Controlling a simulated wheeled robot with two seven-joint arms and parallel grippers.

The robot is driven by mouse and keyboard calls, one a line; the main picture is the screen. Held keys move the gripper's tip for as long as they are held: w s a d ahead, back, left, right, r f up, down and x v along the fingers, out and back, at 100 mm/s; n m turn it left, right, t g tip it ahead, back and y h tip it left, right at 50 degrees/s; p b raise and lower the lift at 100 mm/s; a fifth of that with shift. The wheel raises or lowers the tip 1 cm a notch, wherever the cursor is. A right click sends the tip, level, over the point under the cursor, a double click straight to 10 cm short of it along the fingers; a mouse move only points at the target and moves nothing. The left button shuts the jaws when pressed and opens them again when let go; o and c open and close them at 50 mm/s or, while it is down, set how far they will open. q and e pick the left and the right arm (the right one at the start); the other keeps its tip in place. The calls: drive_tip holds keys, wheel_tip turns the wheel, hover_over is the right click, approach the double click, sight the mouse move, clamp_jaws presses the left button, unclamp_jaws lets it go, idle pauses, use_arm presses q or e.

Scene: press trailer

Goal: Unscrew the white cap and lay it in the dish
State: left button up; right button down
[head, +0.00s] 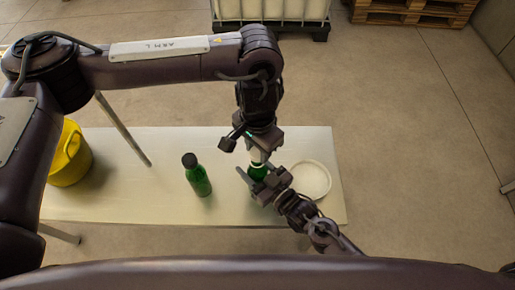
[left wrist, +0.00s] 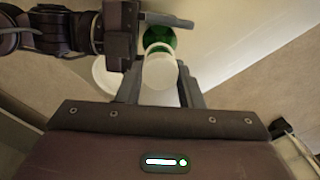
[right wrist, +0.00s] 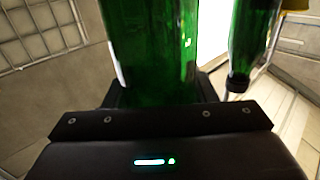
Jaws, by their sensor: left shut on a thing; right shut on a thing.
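The white cap (left wrist: 160,74) is between the fingers of my left gripper (left wrist: 158,88), which is shut on it. In the head view my left gripper (head: 253,140) points down above the green bottle (head: 258,172). The cap is mostly hidden there, and I cannot tell whether it still touches the bottle's neck. My right gripper (head: 264,186) is shut on the bottle's body from the front right; the green glass fills the middle of the right wrist view (right wrist: 155,50). The round pale dish (head: 325,181) lies on the table just right of the grippers, empty as far as I see.
A second green bottle (head: 198,180) with a black cap stands on the pale table (head: 130,190), left of the grippers. A yellow container (head: 70,160) is at the table's left end. A white tank and wooden pallets (head: 410,12) stand beyond, across open floor.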

sight(258, 152)
use_arm(q)
drive_tip(key=shift+r, duration=0.1)
drive_tip(key=shift+r, duration=2)
use_arm(e)
drive_tip(key=c, duration=0.5)
unclamp_jaws()
